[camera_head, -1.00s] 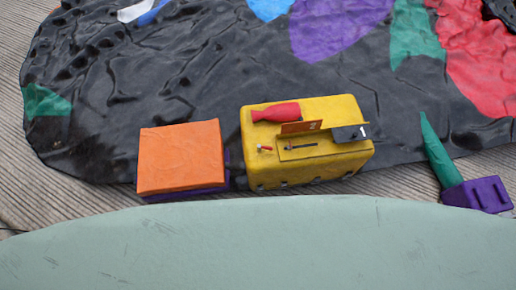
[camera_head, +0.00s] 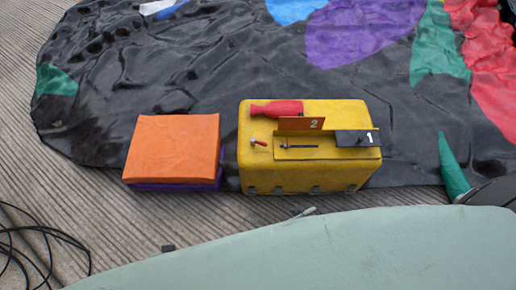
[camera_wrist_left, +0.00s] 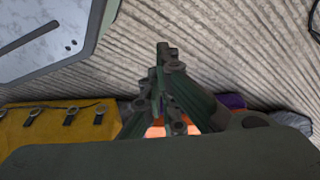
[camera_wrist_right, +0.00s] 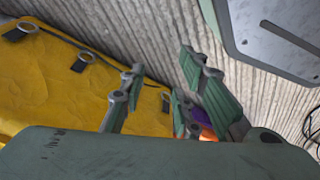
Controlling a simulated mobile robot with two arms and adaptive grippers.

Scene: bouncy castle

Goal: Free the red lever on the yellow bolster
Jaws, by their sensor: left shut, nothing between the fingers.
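The yellow bolster (camera_head: 345,178) lies right of centre in the head view. A thick red handle, seemingly the red lever (camera_head: 277,109), lies along its top at the back. In front of it stands an orange plate marked 2 (camera_head: 301,124), and to the right a black plate marked 1 (camera_head: 352,138). A thin dark rod (camera_head: 299,147) and a small red-and-white peg (camera_head: 259,142) sit in front. My left gripper (camera_wrist_left: 165,52) is shut and empty, off the bolster. My right gripper (camera_wrist_right: 162,65) is open and empty beside the bolster. Neither is clearly visible in the head view.
An orange block (camera_head: 172,145) on a purple base stands left of the bolster, with a narrow gap. A green cone (camera_head: 452,165) lies at the right. Black cables (camera_head: 40,245) lie on the ribbed ground at bottom left. The black sheet (camera_head: 150,70) spreads behind.

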